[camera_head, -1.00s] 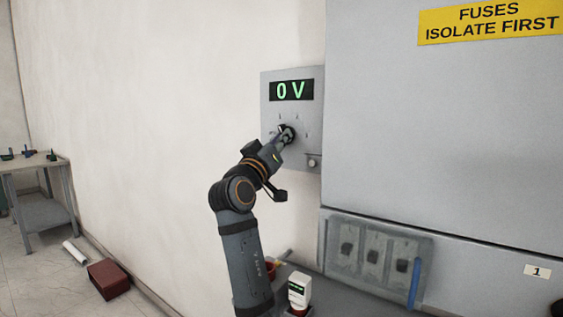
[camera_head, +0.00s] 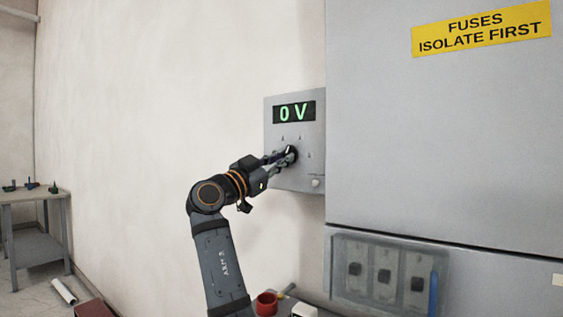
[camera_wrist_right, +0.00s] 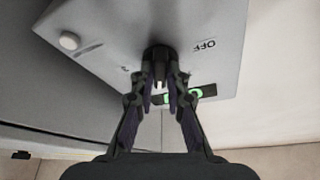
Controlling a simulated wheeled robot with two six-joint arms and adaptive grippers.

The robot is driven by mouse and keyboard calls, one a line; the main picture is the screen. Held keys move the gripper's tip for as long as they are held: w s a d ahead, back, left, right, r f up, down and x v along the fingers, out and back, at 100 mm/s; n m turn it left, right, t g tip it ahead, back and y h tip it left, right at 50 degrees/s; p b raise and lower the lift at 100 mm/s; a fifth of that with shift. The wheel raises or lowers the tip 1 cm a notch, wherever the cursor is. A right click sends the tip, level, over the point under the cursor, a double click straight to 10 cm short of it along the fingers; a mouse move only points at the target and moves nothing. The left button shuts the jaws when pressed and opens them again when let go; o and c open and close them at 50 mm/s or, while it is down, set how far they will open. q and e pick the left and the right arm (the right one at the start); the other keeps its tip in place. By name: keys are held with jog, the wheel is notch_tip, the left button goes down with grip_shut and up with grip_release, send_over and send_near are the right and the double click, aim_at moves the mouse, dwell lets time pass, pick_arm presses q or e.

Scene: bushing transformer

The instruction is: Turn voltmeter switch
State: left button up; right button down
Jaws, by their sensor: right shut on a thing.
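The voltmeter panel (camera_head: 313,170) is a grey plate on the wall with a green display (camera_head: 294,112) that reads 0 V. Its black rotary switch (camera_head: 292,153) sits below the display, with small marks around it. My right gripper (camera_head: 284,158) reaches it from the left and is shut on the switch. In the right wrist view the two fingers of my right gripper (camera_wrist_right: 161,92) close around the black switch (camera_wrist_right: 158,56), and the panel (camera_wrist_right: 110,45) carries an upside-down OFF label. The fingers partly hide the switch and display. My left gripper is not in view.
A large grey cabinet (camera_head: 440,150) stands right of the panel, with a clear-covered fuse box (camera_head: 385,272) low on it. A small round knob (camera_head: 316,183) sits at the panel's lower right. A red cup (camera_head: 266,303) is below. A side table (camera_head: 35,197) stands far left.

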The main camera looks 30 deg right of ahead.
jog(key=shift+m+g, duration=0.4)
jog(key=shift+m, duration=0.3)
jog(key=c, duration=1.3)
grip_release()
jog(key=shift+c, duration=0.2)
jog(key=v, duration=0.7)
jog(key=shift+a+f, duration=0.15)
jog(key=shift+a, duration=0.1)
